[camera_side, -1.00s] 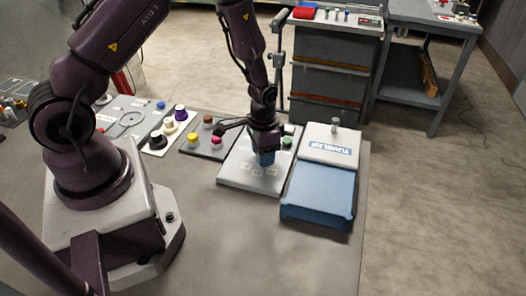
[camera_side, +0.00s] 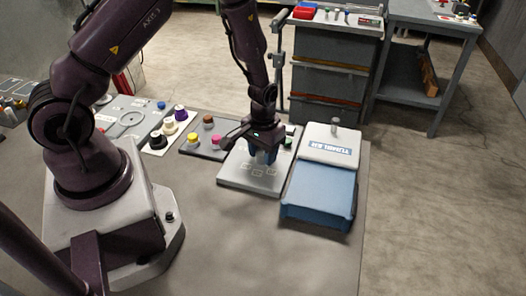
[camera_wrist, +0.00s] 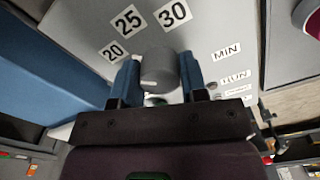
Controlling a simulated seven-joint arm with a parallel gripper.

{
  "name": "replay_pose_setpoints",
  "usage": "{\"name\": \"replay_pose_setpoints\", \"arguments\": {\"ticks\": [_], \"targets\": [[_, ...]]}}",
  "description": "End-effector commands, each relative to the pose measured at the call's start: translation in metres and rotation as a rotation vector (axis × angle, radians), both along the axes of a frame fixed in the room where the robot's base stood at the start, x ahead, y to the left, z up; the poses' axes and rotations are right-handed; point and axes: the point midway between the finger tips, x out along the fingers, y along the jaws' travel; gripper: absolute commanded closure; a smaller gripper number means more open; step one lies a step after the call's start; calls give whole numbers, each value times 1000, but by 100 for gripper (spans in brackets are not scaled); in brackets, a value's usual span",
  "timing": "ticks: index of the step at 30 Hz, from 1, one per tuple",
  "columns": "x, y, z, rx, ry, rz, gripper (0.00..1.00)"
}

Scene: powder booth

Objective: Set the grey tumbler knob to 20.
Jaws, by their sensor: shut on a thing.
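The grey knob (camera_wrist: 157,66) sits on a light panel (camera_wrist: 225,22), which also shows in the side view (camera_side: 240,181). My gripper (camera_wrist: 157,82) has its two blue fingers on either side of the knob, shut on it. A white mark shows on the knob's lower left, near the left finger. In the side view my gripper (camera_side: 263,156) points down at the panel's rear half and hides the knob.
The blue and white tumbler unit (camera_side: 318,194), with a small post on top, stands just right of the panel. A dark plate (camera_side: 198,151) with several coloured knobs lies to the left. A green knob (camera_side: 289,142) is close to my gripper's right. The front table is clear.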

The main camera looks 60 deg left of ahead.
Motion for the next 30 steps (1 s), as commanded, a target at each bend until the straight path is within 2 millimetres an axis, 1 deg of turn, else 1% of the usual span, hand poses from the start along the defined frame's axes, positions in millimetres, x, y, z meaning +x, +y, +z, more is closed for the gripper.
{"name": "replay_pose_setpoints", "arguments": {"ticks": [10, 11, 12, 14, 21, 24, 26, 29, 30], "targets": [[0, 0, 1, -1, 0, 6, 84], [0, 0, 1, -1, 0, 6, 58], [0, 0, 1, -1, 0, 6, 49], [0, 0, 0, -1, -1, 5, 35], [0, 0, 0, -1, 0, 4, 34], [0, 0, 3, -1, -1, 4, 34], [1, 0, 8, 0, -3, 3, 34], [1, 0, 23, 1, -6, 3, 34], [1, 0, 31, 1, -6, 3, 34]]}}
